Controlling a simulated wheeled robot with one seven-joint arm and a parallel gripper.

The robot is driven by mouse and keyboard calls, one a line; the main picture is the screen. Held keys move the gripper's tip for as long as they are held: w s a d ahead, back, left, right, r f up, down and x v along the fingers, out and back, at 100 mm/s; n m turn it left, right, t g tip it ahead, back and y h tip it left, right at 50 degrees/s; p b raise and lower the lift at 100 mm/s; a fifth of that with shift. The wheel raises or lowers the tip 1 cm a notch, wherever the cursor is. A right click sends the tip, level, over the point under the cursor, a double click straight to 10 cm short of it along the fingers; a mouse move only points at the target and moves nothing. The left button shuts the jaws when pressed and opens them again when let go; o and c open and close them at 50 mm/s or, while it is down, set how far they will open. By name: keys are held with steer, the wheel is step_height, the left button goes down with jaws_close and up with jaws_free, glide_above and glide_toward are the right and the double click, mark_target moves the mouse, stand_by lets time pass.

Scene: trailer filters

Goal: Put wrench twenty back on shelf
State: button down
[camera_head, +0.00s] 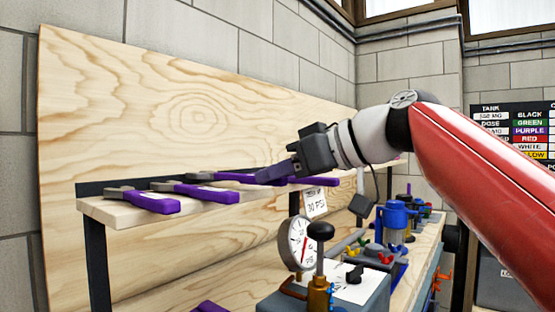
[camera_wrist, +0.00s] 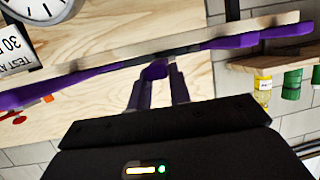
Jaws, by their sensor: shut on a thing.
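My gripper (camera_head: 272,174) is at the shelf's front edge, shut on a purple-handled wrench (camera_head: 318,181). That wrench's handle sticks out to the right of the fingers in the head view, and its jaw end is hidden or unclear. In the wrist view, my fingers (camera_wrist: 156,78) meet a long purple and dark tool (camera_wrist: 50,85) that crosses the picture. The wooden shelf (camera_head: 108,211) bears several other purple-handled wrenches, including one at the front left (camera_head: 152,202) and one beside it (camera_head: 205,192). Size markings are too small to read, so I cannot tell which is wrench twenty.
A wooden back panel (camera_head: 200,90) stands behind the shelf. Below are a pressure gauge (camera_head: 299,244), a black-knobbed brass fitting (camera_head: 319,265) and a blue pump-like device (camera_head: 395,220). Small bottles (camera_wrist: 291,84) hang under a wooden ledge in the wrist view.

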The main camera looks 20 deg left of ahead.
steer(key=shift+f, duration=0.35)
steer(key=shift+f+b, duration=0.25)
steer(key=shift+b, duration=0.1)
steer(key=c, duration=1.2)
jaws_free()
